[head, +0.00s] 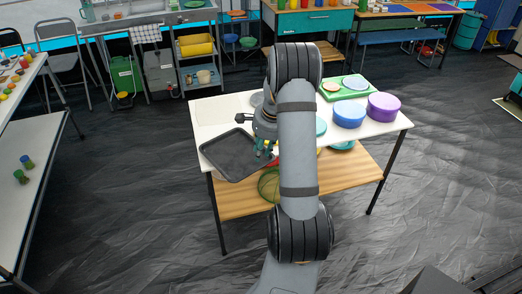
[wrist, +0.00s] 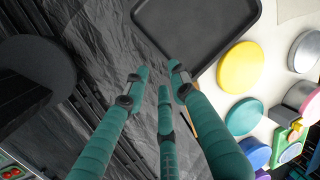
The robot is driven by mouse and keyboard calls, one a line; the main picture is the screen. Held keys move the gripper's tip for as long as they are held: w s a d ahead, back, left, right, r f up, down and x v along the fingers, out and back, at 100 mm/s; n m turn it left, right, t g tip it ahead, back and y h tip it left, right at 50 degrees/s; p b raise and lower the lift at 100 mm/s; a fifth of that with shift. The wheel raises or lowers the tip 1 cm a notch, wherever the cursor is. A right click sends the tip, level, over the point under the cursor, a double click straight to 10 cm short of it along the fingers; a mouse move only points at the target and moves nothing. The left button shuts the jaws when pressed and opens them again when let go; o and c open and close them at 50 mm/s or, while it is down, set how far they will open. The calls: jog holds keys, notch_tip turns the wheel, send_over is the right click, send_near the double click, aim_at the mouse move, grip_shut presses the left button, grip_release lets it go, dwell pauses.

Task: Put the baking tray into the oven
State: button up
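The baking tray (head: 228,158) is dark grey, shallow and rectangular, and lies flat at the left front of the white table. In the wrist view the tray (wrist: 192,30) is at the top, with its near rim and a rounded corner toward my fingertips. My gripper (head: 264,147) is over the table by the tray's right side, partly hidden behind my arm. In the wrist view the green fingers of my gripper (wrist: 159,76) are spread apart with nothing between them. I cannot make out an oven in either view.
The white table (head: 378,129) also bears purple (head: 383,106) and blue (head: 349,114) round containers and a green board (head: 345,88). A yellow round lid (wrist: 240,68) lies near the tray. A wooden lower shelf (head: 345,176) holds more items. Floor in front is clear.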

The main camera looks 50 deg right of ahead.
jog(key=shift+s+r, duration=0.1)
jog(key=shift+r, duration=0.2)
